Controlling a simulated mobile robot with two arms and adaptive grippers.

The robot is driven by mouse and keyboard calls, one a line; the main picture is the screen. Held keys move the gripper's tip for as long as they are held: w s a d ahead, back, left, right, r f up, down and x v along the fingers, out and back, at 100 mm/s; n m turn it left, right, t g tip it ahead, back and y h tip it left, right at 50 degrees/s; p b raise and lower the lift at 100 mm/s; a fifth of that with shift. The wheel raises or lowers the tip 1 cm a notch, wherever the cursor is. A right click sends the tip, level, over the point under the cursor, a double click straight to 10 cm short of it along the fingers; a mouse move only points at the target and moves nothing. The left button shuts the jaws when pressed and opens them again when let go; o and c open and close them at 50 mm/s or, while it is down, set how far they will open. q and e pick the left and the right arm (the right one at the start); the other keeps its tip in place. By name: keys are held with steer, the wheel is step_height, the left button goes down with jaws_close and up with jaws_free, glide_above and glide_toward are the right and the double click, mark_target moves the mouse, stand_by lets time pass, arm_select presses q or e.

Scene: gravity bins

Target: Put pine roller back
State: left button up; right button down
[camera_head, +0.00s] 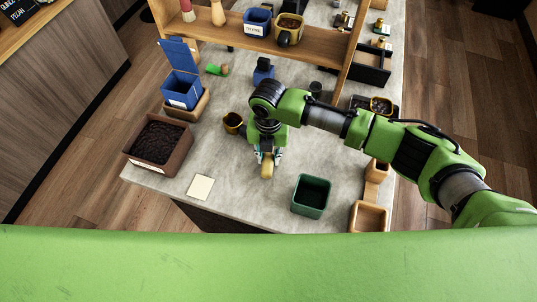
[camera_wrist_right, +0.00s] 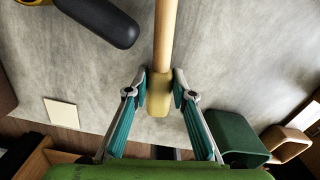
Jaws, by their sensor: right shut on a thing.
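My right gripper (camera_wrist_right: 160,90) is shut on the pine roller, a pale wooden rod with a thicker yellowish end (camera_wrist_right: 159,100) between the fingertips. The rod (camera_wrist_right: 165,35) runs up out of the wrist view. In the head view the gripper (camera_head: 267,156) points down over the middle of the counter, and the roller's pale end (camera_head: 267,171) shows just below the fingers. The rest of the roller is hidden by my arm there. I cannot tell whether the roller touches the counter. My left gripper is not in view.
A brown soil box (camera_head: 181,149), blue bin (camera_head: 182,92) and pale card (camera_head: 200,187) lie left. A wooden shelf (camera_head: 320,48) stands behind, wooden trays (camera_head: 367,217) at right.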

steer(key=shift+f, duration=0.25)
steer(key=c, duration=1.6)
jaws_free()
steer(key=shift+c, duration=0.2)
step_height(320, 180, up, 12)
